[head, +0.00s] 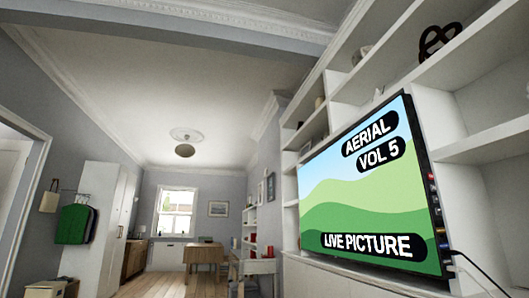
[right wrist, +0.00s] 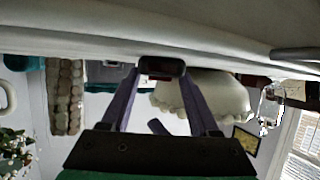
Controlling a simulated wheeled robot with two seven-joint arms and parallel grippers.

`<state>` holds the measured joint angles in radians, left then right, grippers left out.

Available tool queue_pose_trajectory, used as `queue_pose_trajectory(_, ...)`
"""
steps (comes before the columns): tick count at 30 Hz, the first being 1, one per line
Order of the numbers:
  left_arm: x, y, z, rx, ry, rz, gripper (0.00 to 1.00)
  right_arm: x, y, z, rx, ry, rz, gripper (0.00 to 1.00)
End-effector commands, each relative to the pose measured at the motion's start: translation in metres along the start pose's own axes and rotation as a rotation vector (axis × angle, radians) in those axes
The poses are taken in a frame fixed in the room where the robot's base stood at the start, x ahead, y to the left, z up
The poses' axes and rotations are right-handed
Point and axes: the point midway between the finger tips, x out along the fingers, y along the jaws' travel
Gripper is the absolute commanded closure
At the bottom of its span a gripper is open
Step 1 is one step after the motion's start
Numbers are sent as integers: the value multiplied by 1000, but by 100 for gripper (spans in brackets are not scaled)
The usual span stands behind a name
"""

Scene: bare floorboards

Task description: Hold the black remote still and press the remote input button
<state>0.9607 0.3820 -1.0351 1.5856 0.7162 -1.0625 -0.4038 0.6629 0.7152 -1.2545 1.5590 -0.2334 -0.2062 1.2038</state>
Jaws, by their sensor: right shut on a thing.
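The black remote (right wrist: 162,67) shows as a small dark block with a reddish patch, at the upper middle of the right wrist view. My right gripper (right wrist: 163,75) is shut on it, with a purple finger on each side. The remote's buttons cannot be made out. A television (head: 365,195) stands at the right of the head view. Its screen reads "AERIAL", "VOL 5" and "LIVE PICTURE" over green hills. My left gripper is in neither view, and no gripper shows in the head view.
White shelving (head: 465,100) surrounds the television, and a black cable (head: 480,270) runs from its right edge. A wooden table (head: 204,254) and a window (head: 176,212) are at the far end. Bare floorboards (head: 150,285) lie clear at lower left.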

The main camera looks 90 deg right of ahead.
Motion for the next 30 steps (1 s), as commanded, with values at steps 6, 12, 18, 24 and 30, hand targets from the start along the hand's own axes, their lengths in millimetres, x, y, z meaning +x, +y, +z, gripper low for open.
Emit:
queue_pose_trajectory(6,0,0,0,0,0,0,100,0,0,0,0,0,0,19)
queue_pose_trajectory(12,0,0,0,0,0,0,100,0,0,0,0,0,0,4)
queue_pose_trajectory(18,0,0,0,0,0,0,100,-3,1,1,0,-1,1,4)
queue_pose_trajectory(24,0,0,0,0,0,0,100,-41,1,2,0,-4,1,4)
queue_pose_trajectory(30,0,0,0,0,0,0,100,-97,0,3,0,-6,0,4)
